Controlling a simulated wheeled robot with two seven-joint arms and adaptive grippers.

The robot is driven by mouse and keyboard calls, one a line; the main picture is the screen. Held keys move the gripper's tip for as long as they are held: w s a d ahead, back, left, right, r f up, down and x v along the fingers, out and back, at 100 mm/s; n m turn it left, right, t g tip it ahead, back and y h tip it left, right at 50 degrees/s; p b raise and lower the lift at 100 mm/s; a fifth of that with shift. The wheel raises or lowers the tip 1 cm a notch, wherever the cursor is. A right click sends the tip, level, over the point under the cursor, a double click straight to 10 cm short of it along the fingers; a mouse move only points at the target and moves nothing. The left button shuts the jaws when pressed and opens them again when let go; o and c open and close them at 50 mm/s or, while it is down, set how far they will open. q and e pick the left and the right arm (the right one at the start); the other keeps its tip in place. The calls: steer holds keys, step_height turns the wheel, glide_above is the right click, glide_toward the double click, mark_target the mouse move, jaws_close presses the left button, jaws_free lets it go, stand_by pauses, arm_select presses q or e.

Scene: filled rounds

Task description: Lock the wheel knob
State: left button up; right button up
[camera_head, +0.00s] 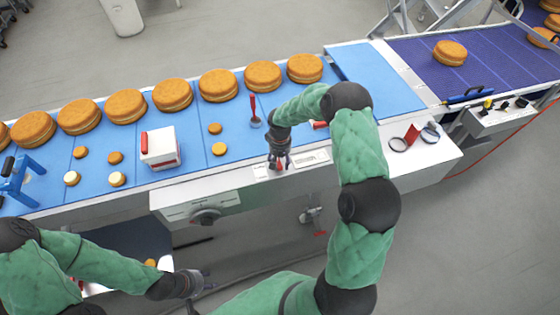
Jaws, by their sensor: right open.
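A dark round knob (206,217) sits on the white front panel of the conveyor, left of centre. Below the panel, a small grey fitting with a red tip (312,215) shows near the floor; I cannot tell which of the two is the wheel knob. My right gripper (278,164) points down over the conveyor's front edge, above and to the right of the dark knob, and is open. My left gripper (209,280) is low in front of the conveyor, below the knob, with its fingers apart and nothing between them. Neither gripper touches the knob.
Several filled rounds (218,85) line the back of the blue belt (200,137). A white-and-red box (160,148) and a red-handled tool (254,112) stand on it. A purple belt (480,60) is at the back right.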

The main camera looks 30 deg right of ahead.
steer(key=shift+f, duration=0.25)
jaws_close()
